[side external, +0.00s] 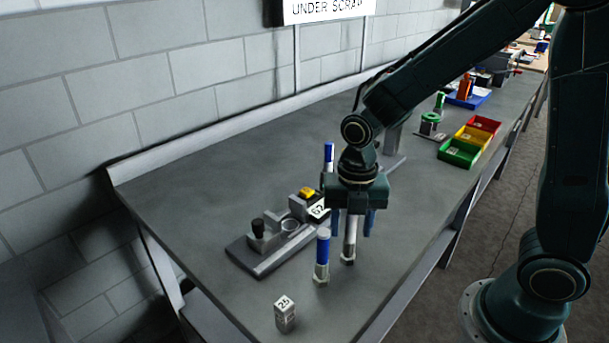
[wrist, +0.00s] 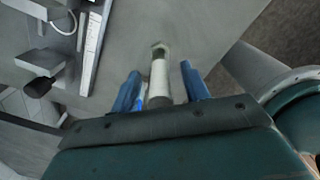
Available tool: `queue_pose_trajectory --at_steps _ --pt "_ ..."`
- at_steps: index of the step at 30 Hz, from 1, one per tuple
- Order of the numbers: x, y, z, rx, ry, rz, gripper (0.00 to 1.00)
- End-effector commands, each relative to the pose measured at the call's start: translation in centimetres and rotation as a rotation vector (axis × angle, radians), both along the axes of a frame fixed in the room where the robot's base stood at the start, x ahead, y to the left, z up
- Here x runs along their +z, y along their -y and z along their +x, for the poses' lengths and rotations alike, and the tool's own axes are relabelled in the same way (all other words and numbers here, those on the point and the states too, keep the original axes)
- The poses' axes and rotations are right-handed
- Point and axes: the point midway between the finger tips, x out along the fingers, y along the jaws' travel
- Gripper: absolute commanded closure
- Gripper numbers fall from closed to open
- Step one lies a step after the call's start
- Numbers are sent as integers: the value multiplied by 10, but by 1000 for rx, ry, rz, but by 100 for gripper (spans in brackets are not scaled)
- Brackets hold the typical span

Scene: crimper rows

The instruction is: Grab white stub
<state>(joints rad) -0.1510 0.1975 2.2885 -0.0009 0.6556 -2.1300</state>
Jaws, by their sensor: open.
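The white stub (side external: 349,240) stands upright on the bench in a grey hex-shaped foot. My gripper (side external: 353,224) is above and around it, pointing down, with one blue finger on either side. In the wrist view the white stub (wrist: 159,76) lies between the two open fingers of my gripper (wrist: 161,80), with gaps visible on both sides. Part of the stub is hidden by my gripper in both views.
A blue-topped stub (side external: 322,256) stands close by at the front left, another blue one (side external: 328,156) behind. A grey crimper fixture (side external: 262,262) with black knob sits left. A numbered block (side external: 284,315) is near the front edge. Coloured bins (side external: 460,152) stand right.

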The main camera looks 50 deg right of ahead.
Motion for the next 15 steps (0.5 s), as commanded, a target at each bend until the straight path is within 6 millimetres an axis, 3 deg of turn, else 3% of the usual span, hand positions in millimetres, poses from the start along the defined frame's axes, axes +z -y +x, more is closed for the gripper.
queue_pose_trajectory --at_steps 10,15 --pt "0 0 0 0 0 0 54" --pt "0 0 0 0 0 0 86"
